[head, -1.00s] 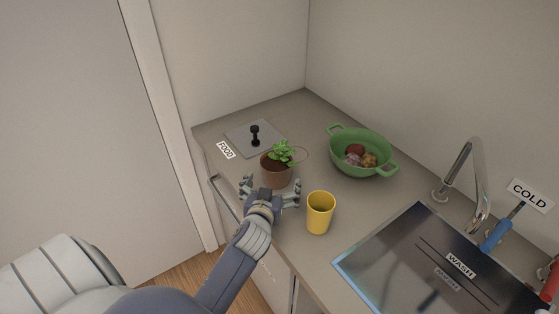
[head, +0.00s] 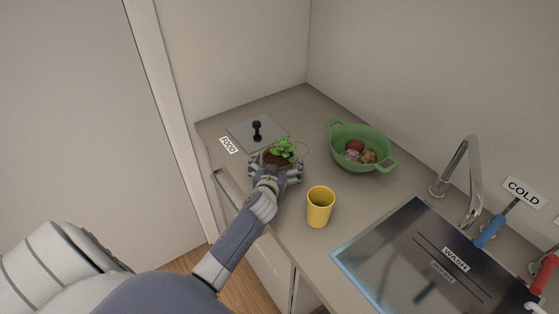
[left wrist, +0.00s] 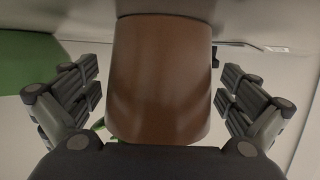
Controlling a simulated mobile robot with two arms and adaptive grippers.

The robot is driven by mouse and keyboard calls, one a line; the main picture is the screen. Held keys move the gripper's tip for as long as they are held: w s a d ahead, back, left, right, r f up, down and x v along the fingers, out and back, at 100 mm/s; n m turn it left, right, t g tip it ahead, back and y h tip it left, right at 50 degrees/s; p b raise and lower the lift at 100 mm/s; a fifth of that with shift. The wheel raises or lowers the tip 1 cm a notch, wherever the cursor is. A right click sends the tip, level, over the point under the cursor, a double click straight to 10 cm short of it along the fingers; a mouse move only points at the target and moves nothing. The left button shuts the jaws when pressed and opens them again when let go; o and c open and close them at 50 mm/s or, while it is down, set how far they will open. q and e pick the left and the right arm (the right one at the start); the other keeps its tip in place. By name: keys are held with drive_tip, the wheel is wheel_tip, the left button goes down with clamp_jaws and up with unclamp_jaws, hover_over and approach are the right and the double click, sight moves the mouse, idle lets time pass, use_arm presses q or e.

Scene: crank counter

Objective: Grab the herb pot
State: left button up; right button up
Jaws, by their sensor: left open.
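The herb pot (head: 277,160) is a brown pot with green leaves, upright on the counter. In the head view my left gripper (head: 276,172) is at the pot's near side, with a finger on each side of it, and covers most of the pot's body. In the left wrist view the brown pot (left wrist: 160,75) fills the middle between the fingers. The left gripper (left wrist: 160,100) is open, with visible gaps between the fingers and the pot on both sides. My right gripper does not show.
A yellow cup (head: 319,207) stands close to the right of my left gripper. A green colander (head: 360,148) with several round items is farther back right. A grey plate with a black knob (head: 257,131) lies behind the pot. The sink (head: 430,262) is at the right front.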

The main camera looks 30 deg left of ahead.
use_arm(q)
drive_tip(key=shift+s, duration=0.1)
drive_tip(key=c, duration=1.4)
drive_tip(key=shift+r, duration=0.1)
drive_tip(key=shift+r, duration=0.1)
